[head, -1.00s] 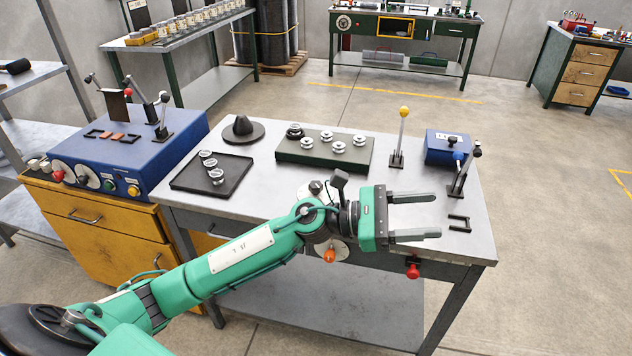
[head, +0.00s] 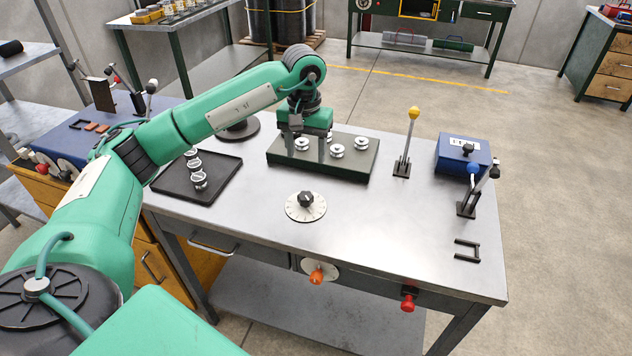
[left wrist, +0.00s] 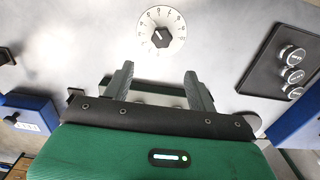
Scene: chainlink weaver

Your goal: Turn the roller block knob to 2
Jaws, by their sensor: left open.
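A round white dial (head: 306,213) with a black knob (head: 306,198) lies on the steel table, in front of the green block with silver rollers (head: 350,168). In the left wrist view the dial (left wrist: 176,22) and its knob (left wrist: 160,38) are near the top centre; its small numbers and the knob's setting are too small to read. My left gripper (head: 307,152) points down over the left part of the roller block, behind the dial. Its fingers (left wrist: 158,72) are apart with nothing seen between them, and it is clear of the knob. My right gripper is not in view.
A black tray with round pieces (head: 222,180) lies left of the dial. A yellow-tipped lever (head: 408,145) and a blue box (head: 450,155) stand to the right. An orange knob (head: 317,276) and a red knob (head: 408,303) are on the table's front.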

